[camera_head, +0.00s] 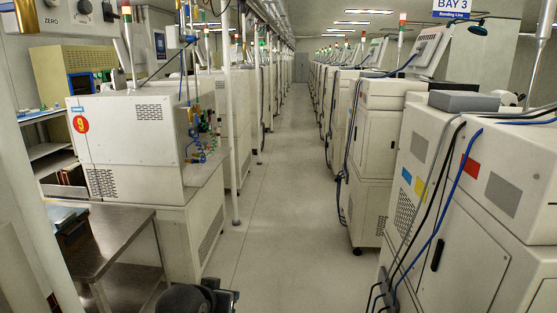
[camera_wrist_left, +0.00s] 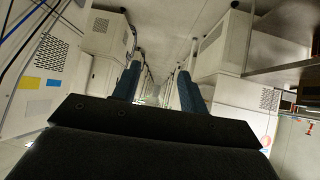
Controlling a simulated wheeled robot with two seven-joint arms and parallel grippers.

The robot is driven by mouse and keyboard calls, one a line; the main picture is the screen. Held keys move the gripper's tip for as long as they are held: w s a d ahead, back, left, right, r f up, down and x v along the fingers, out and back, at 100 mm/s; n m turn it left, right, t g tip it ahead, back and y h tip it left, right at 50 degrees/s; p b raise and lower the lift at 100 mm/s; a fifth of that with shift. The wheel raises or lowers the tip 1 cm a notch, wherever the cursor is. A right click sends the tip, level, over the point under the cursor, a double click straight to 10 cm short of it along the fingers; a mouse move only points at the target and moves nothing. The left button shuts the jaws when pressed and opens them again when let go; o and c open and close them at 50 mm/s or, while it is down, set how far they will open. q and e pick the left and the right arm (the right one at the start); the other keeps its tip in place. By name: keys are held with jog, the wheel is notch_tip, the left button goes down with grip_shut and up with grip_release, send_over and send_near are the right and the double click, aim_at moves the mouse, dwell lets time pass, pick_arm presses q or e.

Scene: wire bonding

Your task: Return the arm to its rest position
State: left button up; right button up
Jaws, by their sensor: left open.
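My left gripper (camera_wrist_left: 158,80) shows in the left wrist view with its two blue-grey fingers spread apart. Nothing is between them, only the aisle beyond. The wrist picture appears upside down, with the floor at the top. In the head view a dark part of my own arm (camera_head: 196,299) shows at the bottom edge, left of the middle. Most of that arm is out of the frame. My right gripper is in neither view.
A long clear aisle floor (camera_head: 278,200) runs between rows of machines. A white machine (camera_head: 130,133) marked 9 and a metal table (camera_head: 120,230) stand at left. A large cabinet (camera_head: 470,190) with loose cables (camera_head: 440,215) stands close at right.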

pick_arm(q)
jog(key=s+f+g+p, duration=0.1)
jog(key=s+f+g, duration=0.3)
jog(key=s+f, duration=0.8)
jog(key=s+f+g+p, duration=0.1)
jog(key=s+f+g, duration=0.2)
jog(key=s+f, duration=1)
jog(key=shift+s+a+f+g+p, duration=0.2)
jog(key=shift+s+f+g+p, duration=0.15)
jog(key=shift+s, duration=2.7)
